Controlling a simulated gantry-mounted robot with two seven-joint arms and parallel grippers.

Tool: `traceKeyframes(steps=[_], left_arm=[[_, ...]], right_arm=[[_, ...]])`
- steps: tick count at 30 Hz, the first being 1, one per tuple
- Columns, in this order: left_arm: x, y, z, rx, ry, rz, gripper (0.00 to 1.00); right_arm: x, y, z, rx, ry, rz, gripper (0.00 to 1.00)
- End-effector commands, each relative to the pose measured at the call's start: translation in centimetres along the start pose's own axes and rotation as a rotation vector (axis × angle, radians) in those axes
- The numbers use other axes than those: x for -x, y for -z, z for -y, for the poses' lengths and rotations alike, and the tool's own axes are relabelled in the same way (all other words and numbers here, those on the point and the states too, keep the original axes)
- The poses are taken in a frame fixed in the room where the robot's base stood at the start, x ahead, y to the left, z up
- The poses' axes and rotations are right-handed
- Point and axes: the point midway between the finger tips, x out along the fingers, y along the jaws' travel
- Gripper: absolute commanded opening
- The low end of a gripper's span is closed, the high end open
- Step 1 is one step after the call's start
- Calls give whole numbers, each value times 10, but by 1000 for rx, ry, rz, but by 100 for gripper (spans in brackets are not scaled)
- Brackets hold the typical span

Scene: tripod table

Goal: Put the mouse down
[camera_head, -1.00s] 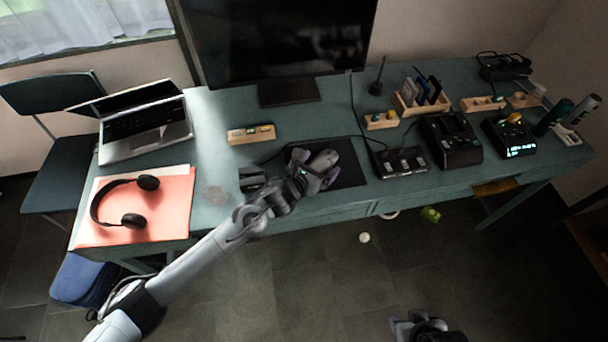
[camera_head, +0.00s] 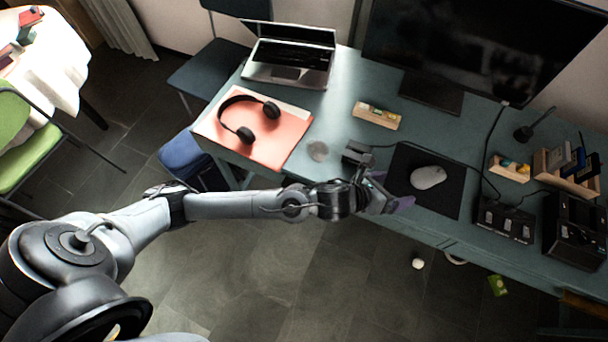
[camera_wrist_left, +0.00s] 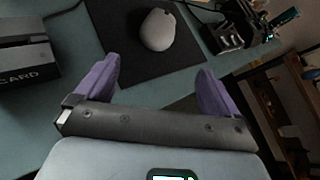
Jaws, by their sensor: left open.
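The grey mouse (camera_head: 428,177) lies on the black mouse pad (camera_head: 447,203) on the teal desk. It also shows in the left wrist view (camera_wrist_left: 157,30), ahead of the fingers and apart from them. My left gripper (camera_head: 388,193) is open and empty, with purple fingers, at the desk's front edge to the left of the mouse. In the left wrist view the gap between the fingers (camera_wrist_left: 156,85) holds nothing. My right gripper does not show.
A small dark box (camera_head: 354,154) stands just left of the pad. Headphones (camera_head: 246,116) rest on a pink folder (camera_head: 282,150), with a laptop (camera_head: 290,60) behind. A black control box (camera_head: 506,220) stands right of the pad. A monitor (camera_head: 480,45) stands at the back.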

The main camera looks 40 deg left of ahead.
Motion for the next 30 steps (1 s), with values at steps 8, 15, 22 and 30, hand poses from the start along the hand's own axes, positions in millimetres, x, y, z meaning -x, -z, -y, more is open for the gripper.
traceKeyframes(steps=[8,15,22,30], left_arm=[[51,43,-4,886,-180,-77,96],[123,92,-40,1787,-515,-13,96],[201,139,-74,2440,-888,243,96],[249,164,-89,2728,-1105,496,96]], right_arm=[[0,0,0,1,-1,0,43],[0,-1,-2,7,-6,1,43],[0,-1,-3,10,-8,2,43],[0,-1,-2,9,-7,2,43]])
